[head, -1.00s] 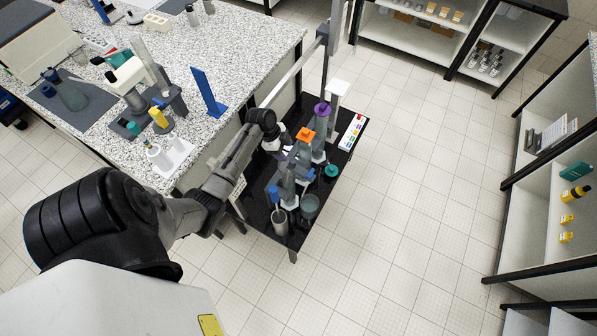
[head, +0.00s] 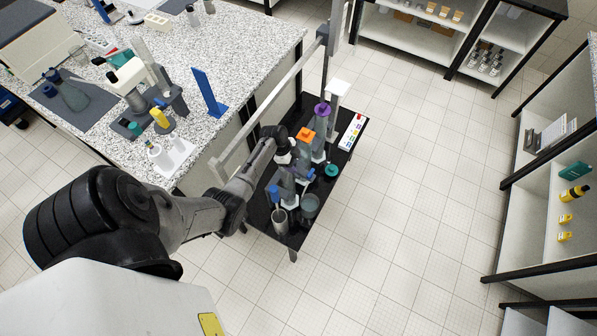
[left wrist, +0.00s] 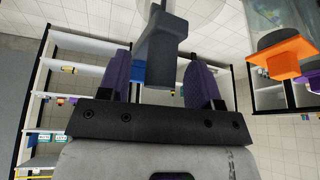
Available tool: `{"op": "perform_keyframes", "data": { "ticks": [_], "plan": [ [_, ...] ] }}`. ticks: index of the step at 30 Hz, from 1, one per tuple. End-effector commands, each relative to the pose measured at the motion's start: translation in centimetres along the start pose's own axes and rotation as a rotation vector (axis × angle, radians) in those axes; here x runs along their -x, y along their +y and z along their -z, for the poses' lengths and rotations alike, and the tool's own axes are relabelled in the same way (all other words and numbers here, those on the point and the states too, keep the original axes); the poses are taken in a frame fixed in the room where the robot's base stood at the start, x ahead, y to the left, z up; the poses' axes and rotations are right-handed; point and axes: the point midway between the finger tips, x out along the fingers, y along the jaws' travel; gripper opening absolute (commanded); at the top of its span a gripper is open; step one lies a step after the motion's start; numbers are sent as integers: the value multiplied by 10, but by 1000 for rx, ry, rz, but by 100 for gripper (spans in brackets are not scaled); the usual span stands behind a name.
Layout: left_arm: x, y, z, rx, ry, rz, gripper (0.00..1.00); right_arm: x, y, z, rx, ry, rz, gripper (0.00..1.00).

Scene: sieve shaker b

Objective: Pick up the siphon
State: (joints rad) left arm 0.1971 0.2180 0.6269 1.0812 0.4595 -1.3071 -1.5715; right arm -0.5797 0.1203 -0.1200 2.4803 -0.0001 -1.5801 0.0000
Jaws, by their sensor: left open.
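My left gripper (left wrist: 158,88) is open in the left wrist view, with its two purple-padded fingers apart. A dark grey-blue angular piece (left wrist: 163,42), which looks like the siphon's top, stands between and beyond the fingers. A blue part shows behind it. I cannot tell whether either finger touches it. In the head view the left gripper (head: 289,172) is low over the black cart, among the grey and blue items. My wrist and the crowded vessels partly hide the siphon there, so its outline is unclear. My right gripper is in neither current view.
The black cart (head: 262,218) also holds an orange-topped cylinder (head: 305,135), a purple-topped one (head: 322,110), a teal-topped vessel (head: 331,170) and grey beakers (head: 280,221) close by. A speckled bench (head: 245,50) stands to the left. The floor to the right is clear.

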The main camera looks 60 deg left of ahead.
Motion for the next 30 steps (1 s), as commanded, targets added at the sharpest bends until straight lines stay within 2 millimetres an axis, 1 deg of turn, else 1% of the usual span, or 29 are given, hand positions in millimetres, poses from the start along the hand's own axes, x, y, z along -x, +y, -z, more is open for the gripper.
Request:
{"op": "perform_keyframes", "data": {
  "ticks": [6,7,24,25,30],
  "plan": [
    [-1,0,0,0,0,0,58,0,-1,0,-4,0,4,58],
    [0,0,0,0,0,0,57,0,-2,0,-5,0,4,58],
    [0,0,0,0,-1,-1,2,0,0,0,1,-1,0,58],
    [0,0,0,0,-1,-1,0,0,0,0,2,-1,-1,58],
    [0,0,0,0,-1,0,0,0,2,-1,5,-2,-4,58]
  ]
}}
